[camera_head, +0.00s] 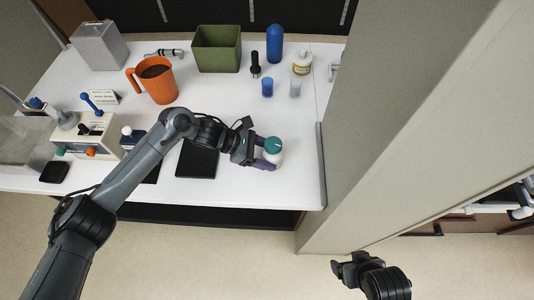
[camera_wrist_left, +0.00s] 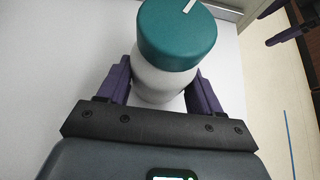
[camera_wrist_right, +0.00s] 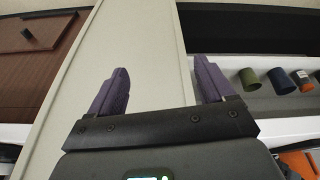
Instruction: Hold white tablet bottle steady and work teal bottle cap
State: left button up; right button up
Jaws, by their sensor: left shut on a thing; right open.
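The white tablet bottle (camera_head: 274,157) stands upright near the right end of the white counter. Its teal cap (camera_head: 272,145) is on top, with a white mark on it. In the left wrist view the cap (camera_wrist_left: 177,32) and the white body (camera_wrist_left: 160,82) fill the space between the fingers. My left gripper (camera_head: 266,159) is shut on the bottle's body, below the cap. My right gripper (camera_head: 336,268) is away from the counter, in front of the beige pillar. In the right wrist view its fingers (camera_wrist_right: 162,85) are apart with nothing between them.
A beige pillar (camera_head: 400,120) borders the counter's right end. Behind the bottle stand a blue cup (camera_head: 267,87), a black bottle (camera_head: 255,66) and a yellow-labelled bottle (camera_head: 302,62). A black pad (camera_head: 197,160) lies to the left. An orange mug (camera_head: 158,84) and green bin (camera_head: 216,48) stand farther back.

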jog(key=shift+c, duration=0.2)
jog(key=shift+w, duration=0.1)
jog(key=shift+c, duration=0.9)
jog(key=n+t, duration=0.3)
jog(key=n, duration=2.6)
send_near(273, 145)
jog(key=s+d+f, duration=0.1)
jog(key=f, duration=0.2)
jog(key=s+d+f, duration=0.1)
jog(key=s+f, duration=0.1)
jog(key=f, duration=0.1)
jog(key=s+d+f, duration=0.1)
jog(key=s+f, duration=0.1)
jog(key=f, duration=0.1)
jog(key=shift+d+f, duration=0.35)
jog(key=w+a+r+n, duration=0.3)
jog(key=w+r+n, duration=0.2)
jog(key=w+r, duration=0.1)
jog(key=shift+t, duration=0.4)
jog(key=shift+w+a+r+x, duration=0.1)
jog(key=shift+x, duration=0.65)
jog(key=shift+w+a+r+x, duration=0.1)
jog(key=shift+a+x, duration=0.05)
jog(key=shift+x, duration=0.55)
jog(key=shift+w+a+x, duration=0.1)
jog(key=shift+x, duration=0.65)
